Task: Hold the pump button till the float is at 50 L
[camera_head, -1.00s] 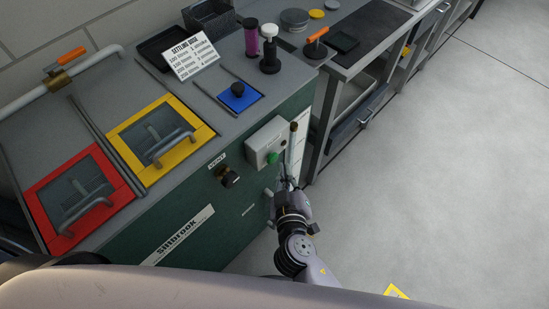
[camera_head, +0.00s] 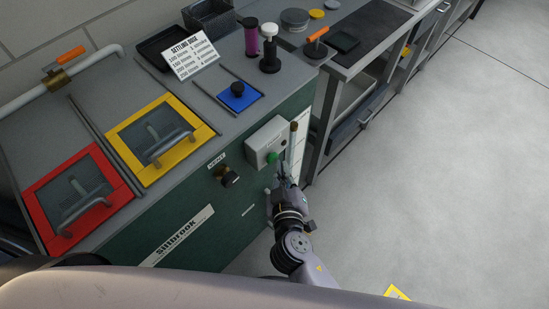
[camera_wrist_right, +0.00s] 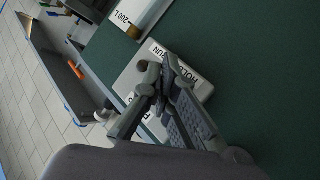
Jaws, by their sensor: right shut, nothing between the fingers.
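The pump button (camera_head: 271,157) is a green knob on a pale grey control box (camera_head: 262,141) on the green cabinet front. In the right wrist view the box (camera_wrist_right: 203,88) carries a partly covered "HOLD ... RUN" label. My right gripper (camera_head: 280,177) is shut and empty, just below and right of the button. Its fingers (camera_wrist_right: 158,88) overlap the box in the wrist view; contact with the button cannot be told. A pale gauge tube (camera_head: 291,150) with a brown top stands right of the box. A "200 L" mark (camera_wrist_right: 124,20) shows. The float cannot be made out. My left gripper is not in view.
A brass-and-black vent knob (camera_head: 228,175) sticks out left of the box. Red (camera_head: 48,228) and yellow (camera_head: 121,137) framed hatches and a blue plate (camera_head: 238,97) lie on the cabinet top. Open floor (camera_head: 440,170) is to the right.

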